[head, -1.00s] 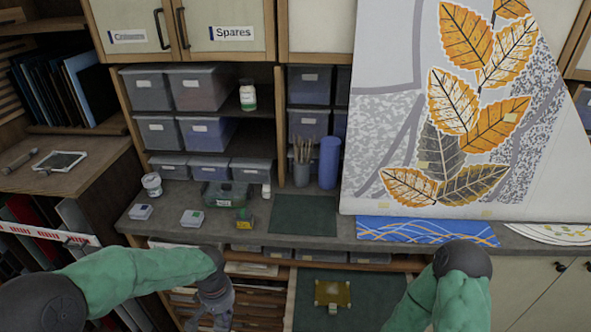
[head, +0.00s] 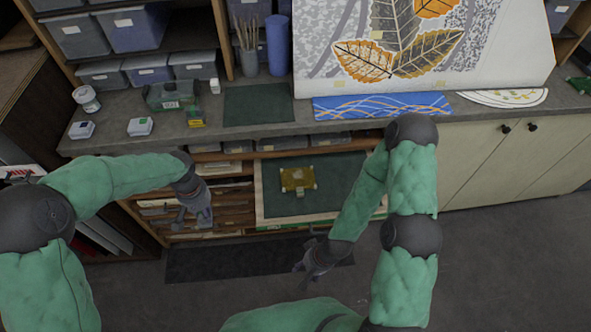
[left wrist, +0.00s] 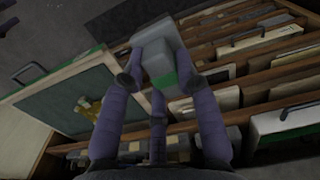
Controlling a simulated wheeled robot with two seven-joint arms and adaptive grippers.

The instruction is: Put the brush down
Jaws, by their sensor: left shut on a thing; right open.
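My left gripper (head: 193,218) hangs in front of the drawer unit, below the counter edge. It is shut on a grey, block-like thing with a green band (left wrist: 158,58), seen between the fingers in the left wrist view. I cannot tell from its shape whether this is the brush. In the head view the held thing is hard to make out. Several brushes (head: 246,32) stand upright in a grey pot (head: 263,63) at the back of the counter. My right gripper (head: 308,270) is open and empty, low above the floor, in front of the pulled-out drawer.
A pulled-out drawer with a green mat (head: 330,200) holds a small yellow piece (head: 297,179). The counter (head: 220,135) carries a dark green mat (head: 258,104), a green box (head: 170,95), small pads and a white jar (head: 87,99). A leaf-patterned panel (head: 500,60) leans at the back.

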